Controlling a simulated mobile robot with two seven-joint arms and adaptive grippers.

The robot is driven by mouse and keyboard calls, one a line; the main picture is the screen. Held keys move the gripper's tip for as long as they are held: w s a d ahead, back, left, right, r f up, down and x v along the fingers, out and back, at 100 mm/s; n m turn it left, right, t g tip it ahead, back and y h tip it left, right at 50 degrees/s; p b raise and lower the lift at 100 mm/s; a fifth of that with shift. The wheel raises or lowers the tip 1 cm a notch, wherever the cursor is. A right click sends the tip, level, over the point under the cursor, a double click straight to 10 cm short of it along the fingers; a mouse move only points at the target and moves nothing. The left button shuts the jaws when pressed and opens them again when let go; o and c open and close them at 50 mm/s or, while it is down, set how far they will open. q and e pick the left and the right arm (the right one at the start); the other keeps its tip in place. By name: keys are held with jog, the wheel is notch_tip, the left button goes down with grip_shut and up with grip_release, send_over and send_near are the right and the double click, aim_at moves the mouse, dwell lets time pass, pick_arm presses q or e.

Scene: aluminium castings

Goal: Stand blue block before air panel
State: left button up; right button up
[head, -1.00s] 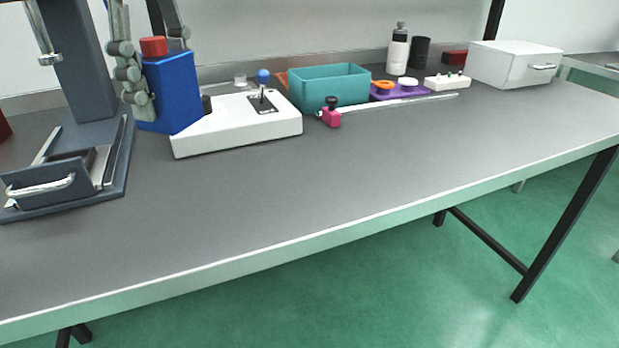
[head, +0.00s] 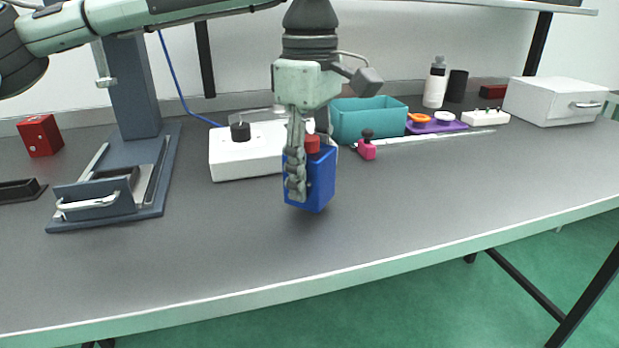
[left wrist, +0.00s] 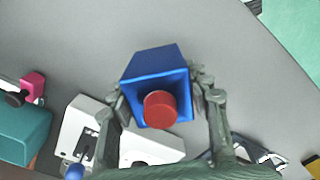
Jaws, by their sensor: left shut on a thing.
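The blue block (head: 321,182) with a red round cap (head: 312,144) on top is upright in my left gripper (head: 297,188). The fingers are shut on its sides, as the left wrist view shows, with the block (left wrist: 155,63) between them and its cap (left wrist: 160,109) facing the camera. It is in front of the right part of a white panel box (head: 232,166) with a black knob, which I take as the air panel. Whether the block's base touches the table is unclear. The gripper hides part of the box. My right gripper is out of view.
A teal bin (head: 370,118) and a pink clamp-like piece (head: 367,148) are to the right of the block. A dark blue-grey stand (head: 140,165) is to the left. The grey table (head: 240,245) is clear in front, up to its pale front edge.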

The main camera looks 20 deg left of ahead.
pick_arm(q)
jog(key=shift+f, duration=0.9)
jog(key=shift+f, duration=0.1)
jog(key=shift+f, duration=0.1)
jog(key=o, duration=1.4)
jog(key=shift+r, duration=6.2)
